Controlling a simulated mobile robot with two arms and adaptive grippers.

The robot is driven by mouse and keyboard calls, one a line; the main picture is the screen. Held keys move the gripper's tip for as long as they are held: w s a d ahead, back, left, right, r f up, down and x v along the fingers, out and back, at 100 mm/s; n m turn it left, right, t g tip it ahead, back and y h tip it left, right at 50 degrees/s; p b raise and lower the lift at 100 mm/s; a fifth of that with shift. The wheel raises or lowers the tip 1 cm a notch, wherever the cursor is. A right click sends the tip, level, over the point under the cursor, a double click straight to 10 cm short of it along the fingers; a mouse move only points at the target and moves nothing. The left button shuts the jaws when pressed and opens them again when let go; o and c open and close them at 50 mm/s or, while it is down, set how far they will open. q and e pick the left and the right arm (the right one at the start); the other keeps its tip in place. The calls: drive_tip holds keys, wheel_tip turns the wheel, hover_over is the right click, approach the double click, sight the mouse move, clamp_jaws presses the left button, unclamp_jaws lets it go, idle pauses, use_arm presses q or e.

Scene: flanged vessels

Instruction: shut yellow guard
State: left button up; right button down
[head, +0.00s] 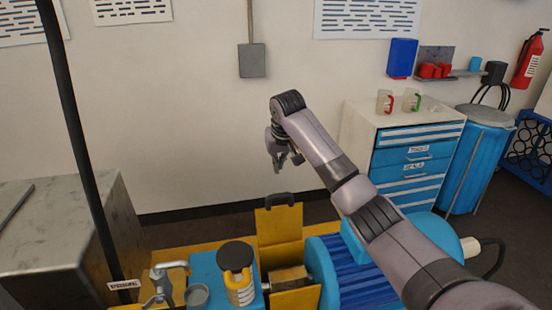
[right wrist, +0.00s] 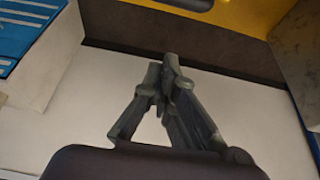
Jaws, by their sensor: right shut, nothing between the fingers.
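The yellow guard (head: 279,224) stands raised and upright, with a black handle (head: 280,199) along its top edge. Below it the yellow housing is open, and a brownish block and part of a shaft show inside. My right gripper (head: 278,163) is above and behind the guard's handle in the head view, apart from it. In the right wrist view the right gripper (right wrist: 166,68) has its fingers together and empty. A yellow surface (right wrist: 242,14) and a dark edge show at the top of that view. My left gripper is not in view.
A blue motor (head: 350,275) is right of the guard, partly behind my right arm. A blue pump with a black-capped yellow part (head: 238,270) and a metal tap are left. A grey metal cabinet (head: 60,230) stands far left; a drawer cabinet (head: 405,150) stands behind right.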

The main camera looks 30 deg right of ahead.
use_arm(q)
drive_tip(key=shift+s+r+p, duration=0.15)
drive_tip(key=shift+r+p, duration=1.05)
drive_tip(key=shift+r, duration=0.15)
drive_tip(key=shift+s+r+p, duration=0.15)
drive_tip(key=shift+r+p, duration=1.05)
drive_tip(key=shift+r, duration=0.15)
use_arm(e)
wheel_tip(320, 180, down, 7)
drive_tip(key=shift+s+a+r, duration=0.2)
drive_tip(key=shift+s, duration=0.2)
